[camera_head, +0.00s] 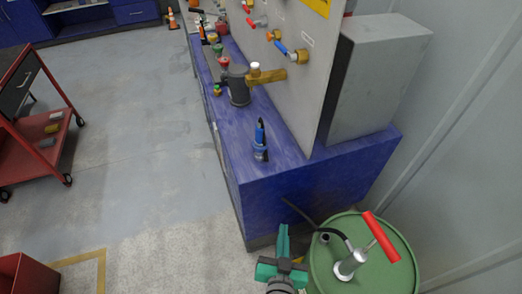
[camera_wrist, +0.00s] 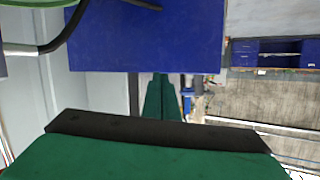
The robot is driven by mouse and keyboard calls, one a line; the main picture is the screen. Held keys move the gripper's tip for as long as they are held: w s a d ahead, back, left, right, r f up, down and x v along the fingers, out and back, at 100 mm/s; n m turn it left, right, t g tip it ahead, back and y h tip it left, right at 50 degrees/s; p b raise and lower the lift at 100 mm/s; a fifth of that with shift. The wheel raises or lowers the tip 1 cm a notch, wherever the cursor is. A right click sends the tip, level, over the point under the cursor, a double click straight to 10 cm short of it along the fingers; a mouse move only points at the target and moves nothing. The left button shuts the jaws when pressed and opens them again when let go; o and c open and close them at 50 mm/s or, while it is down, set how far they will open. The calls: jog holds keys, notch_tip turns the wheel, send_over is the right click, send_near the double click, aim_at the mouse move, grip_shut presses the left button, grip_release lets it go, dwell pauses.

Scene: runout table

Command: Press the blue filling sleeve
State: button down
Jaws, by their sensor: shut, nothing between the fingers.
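A small upright blue object with a dark top (camera_head: 260,142) stands on the near end of the blue bench; it looks like the blue filling sleeve, but its detail is too small to be sure. My green gripper (camera_head: 284,230) is low in the head view, in front of the bench's near end, below and slightly right of that object and apart from it. In the wrist view my gripper's fingers (camera_wrist: 160,78) are together and empty, with the bench's blue face (camera_wrist: 145,40) beyond them.
A green drum (camera_head: 325,270) with a pump and red handle (camera_head: 380,237) stands close right of my gripper, with a black hose (camera_head: 300,212). A panel with valves (camera_head: 310,75) and a grey box (camera_head: 375,75) rise behind the bench top.

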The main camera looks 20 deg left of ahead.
jog(key=w+a+r+n+g+y, duration=0.1)
jog(key=w+a+r+n+y, duration=0.2)
jog(key=w+r, duration=0.3)
jog(key=w+a+r+n+g+y, duration=0.1)
jog(key=w+a+r+n+y, duration=0.2)
jog(key=w+r, duration=0.4)
notch_tip(320, 180, up, 3)
jog(key=shift+w+a+r+n, duration=0.1)
jog(key=shift+w+a+n, duration=0.15)
jog(key=shift+a+n, duration=0.2)
send_over(257, 143)
jog(key=s+d, duration=0.2)
jog(key=s, duration=0.2)
notch_tip(257, 143, down, 2)
jog(key=f, duration=0.3)
jog(key=shift+w+d+f, duration=0.15)
jog(key=shift+d+f, duration=0.05)
jog(key=shift+f, duration=0.55)
